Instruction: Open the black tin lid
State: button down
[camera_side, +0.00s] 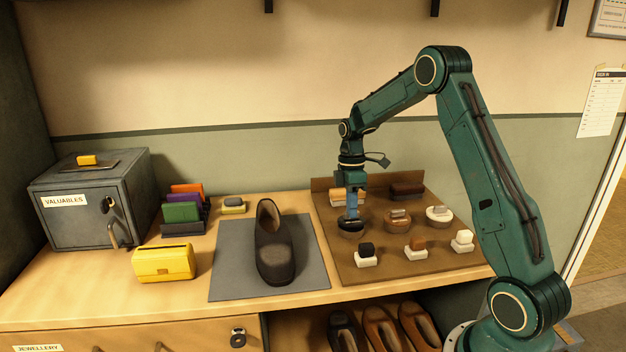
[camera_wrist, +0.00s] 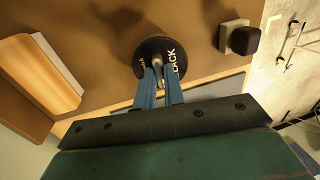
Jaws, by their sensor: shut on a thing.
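The black tin (camera_side: 351,231) is a small round dark tin on the brown board. In the wrist view its lid (camera_wrist: 143,47) is black with white lettering, partly readable as "LACK", and a metal grip stands up from it. My gripper (camera_side: 351,215) points down over the tin. In the wrist view its blue fingers (camera_wrist: 159,84) are shut on the metal grip of the lid. The lid appears to sit on the tin; I cannot tell whether there is a gap under it. The inside of the tin is hidden.
The brown board (camera_side: 353,271) also holds a brown tin (camera_side: 397,226), a pale-topped tin (camera_side: 439,220), brushes (camera_side: 407,188) and several small daubers (camera_side: 366,254). A dark shoe (camera_side: 274,252) stands on a grey mat (camera_side: 228,268) to the left. A low ledge (camera_side: 320,186) edges the board's back.

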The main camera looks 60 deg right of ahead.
jog(key=shift+w+d+r+g+y, duration=0.25)
jog(key=shift+w+g+y, duration=0.1)
jog(key=shift+g+y, duration=0.25)
jog(key=c, duration=1.5)
grip_release()
jog(key=shift+s+a+f+t+h, duration=0.15)
jog(key=shift+a+t+h, duration=0.05)
jog(key=shift+t+h, duration=0.1)
